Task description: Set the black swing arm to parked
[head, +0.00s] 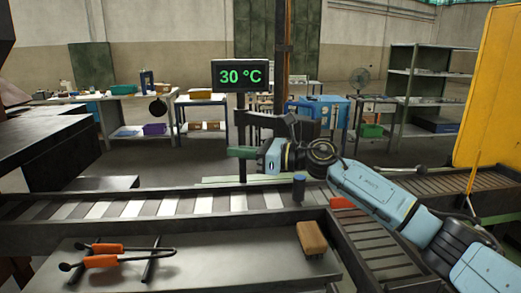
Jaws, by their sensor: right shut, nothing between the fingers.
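My right arm comes in from the right, and its gripper (268,157) points left above the roller conveyor. The gripper is shut and empty. A short dark upright cylinder (299,187) stands at the conveyor, below and slightly right of the gripper, apart from it. A dark horizontal bar (258,119) shows by the display post, above the gripper; I cannot tell whether this bar or the cylinder belongs to the black swing arm. The swing arm's position cannot be read clearly, and my right arm hides part of the conveyor junction. My left gripper is not in view.
The roller conveyor (150,207) crosses the view; a side branch (370,240) runs forward at right. A 30 °C display (241,76) stands behind it. Orange-handled tongs (105,261) and a wooden-backed brush (311,238) lie on the front table (220,265). A yellow panel (492,95) stands right.

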